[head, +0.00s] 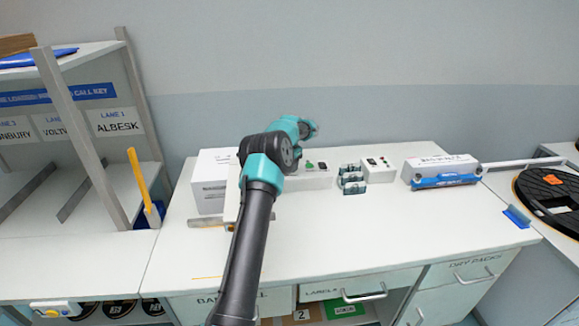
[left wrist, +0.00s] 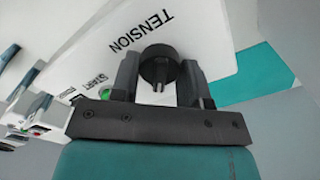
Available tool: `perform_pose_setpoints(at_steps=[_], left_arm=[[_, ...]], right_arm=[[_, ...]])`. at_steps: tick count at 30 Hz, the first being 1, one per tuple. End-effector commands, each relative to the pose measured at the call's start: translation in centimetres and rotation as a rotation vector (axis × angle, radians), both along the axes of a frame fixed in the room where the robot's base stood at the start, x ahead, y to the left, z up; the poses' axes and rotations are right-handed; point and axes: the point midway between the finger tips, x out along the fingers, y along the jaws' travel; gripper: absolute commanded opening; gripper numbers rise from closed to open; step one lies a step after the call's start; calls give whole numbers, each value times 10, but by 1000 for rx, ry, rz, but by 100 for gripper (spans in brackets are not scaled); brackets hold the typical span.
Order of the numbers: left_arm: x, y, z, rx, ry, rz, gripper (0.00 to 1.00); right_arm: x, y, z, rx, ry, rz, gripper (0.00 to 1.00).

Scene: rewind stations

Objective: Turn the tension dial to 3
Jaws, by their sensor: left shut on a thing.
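The tension dial (left wrist: 158,66) is a round black knob on a white panel (left wrist: 110,35) marked TENSION, seen in the left wrist view. My left gripper (left wrist: 160,72) is shut on the dial, with one dark finger on each side of it. The number the dial points to cannot be read. In the head view my left arm reaches over the white table, and its wrist and gripper hide the dial. A green START button (left wrist: 104,93) is beside the left finger. My right gripper is not in view.
A white unit with a green button (head: 312,172) stands behind my arm. A white box (head: 210,182) stands left. The table's front right (head: 400,230) is clear.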

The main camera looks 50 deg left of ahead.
Motion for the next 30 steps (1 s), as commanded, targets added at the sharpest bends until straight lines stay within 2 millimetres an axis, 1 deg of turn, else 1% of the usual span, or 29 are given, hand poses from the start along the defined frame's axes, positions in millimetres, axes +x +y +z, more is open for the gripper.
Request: perform_pose_setpoints(at_steps=[3,9,24,25,30], left_arm=[[1,0,1,2,-4,-70,18],[1,1,1,3,-4,-147,18],[1,1,1,3,-5,-172,18],[1,1,1,3,-5,-172,44],[1,0,1,1,-3,-172,61]], right_arm=[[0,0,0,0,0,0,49],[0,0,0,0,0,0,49],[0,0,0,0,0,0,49],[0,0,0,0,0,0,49],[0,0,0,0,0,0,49]])
